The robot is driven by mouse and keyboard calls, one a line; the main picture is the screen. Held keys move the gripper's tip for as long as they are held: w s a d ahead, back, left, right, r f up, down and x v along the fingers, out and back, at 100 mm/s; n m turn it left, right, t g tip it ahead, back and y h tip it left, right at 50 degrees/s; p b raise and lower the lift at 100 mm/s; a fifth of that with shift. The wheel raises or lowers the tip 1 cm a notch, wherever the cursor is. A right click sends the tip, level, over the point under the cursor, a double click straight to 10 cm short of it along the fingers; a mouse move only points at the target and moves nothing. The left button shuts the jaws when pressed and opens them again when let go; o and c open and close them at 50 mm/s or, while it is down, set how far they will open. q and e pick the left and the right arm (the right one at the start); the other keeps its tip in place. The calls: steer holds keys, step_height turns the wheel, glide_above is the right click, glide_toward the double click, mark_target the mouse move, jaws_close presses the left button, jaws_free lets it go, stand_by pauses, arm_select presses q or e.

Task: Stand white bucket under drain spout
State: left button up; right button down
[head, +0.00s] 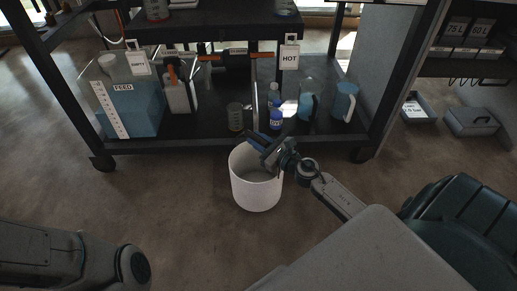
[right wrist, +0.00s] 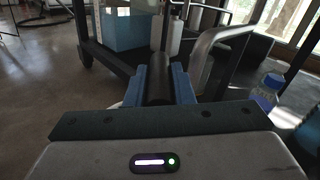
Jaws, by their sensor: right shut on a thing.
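The white bucket (head: 256,192) is upright and empty-looking in front of the low cart shelf in the head view. Whether its base touches the floor I cannot tell. My right gripper (head: 264,147) is at the bucket's far rim. In the right wrist view its blue fingers (right wrist: 166,84) are shut on a dark round bar (right wrist: 159,82), seemingly the bucket's handle. A grey pipe (head: 255,108), likely the drain spout, comes down by the shelf's front edge, behind the bucket. A bent grey pipe (right wrist: 207,46) shows in the right wrist view. My left gripper is out of view.
The cart's lower shelf (head: 200,143) holds a blue-filled tank (head: 133,108), a white jug (head: 180,97), a small blue bottle (head: 276,119) and pitchers (head: 344,101). A cart wheel (head: 103,163) stands left. Grey boxes (head: 471,122) lie right. Floor left of the bucket is clear.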

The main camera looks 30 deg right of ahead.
steer(key=shift+w+d+f, duration=0.1)
steer(key=shift+w+d, duration=0.15)
steer(key=shift+w, duration=0.05)
step_height(320, 180, down, 3)
steer(key=b, duration=0.3)
steer(key=shift+f, duration=0.25)
steer(key=c, duration=1.7)
jaws_free()
steer(key=shift+f+b, duration=0.1)
steer(key=shift+b, duration=0.2)
steer(key=o, duration=0.4)
steer(key=shift+o, duration=0.2)
steer(key=shift+s+r, duration=0.1)
steer(key=shift+r, duration=0.15)
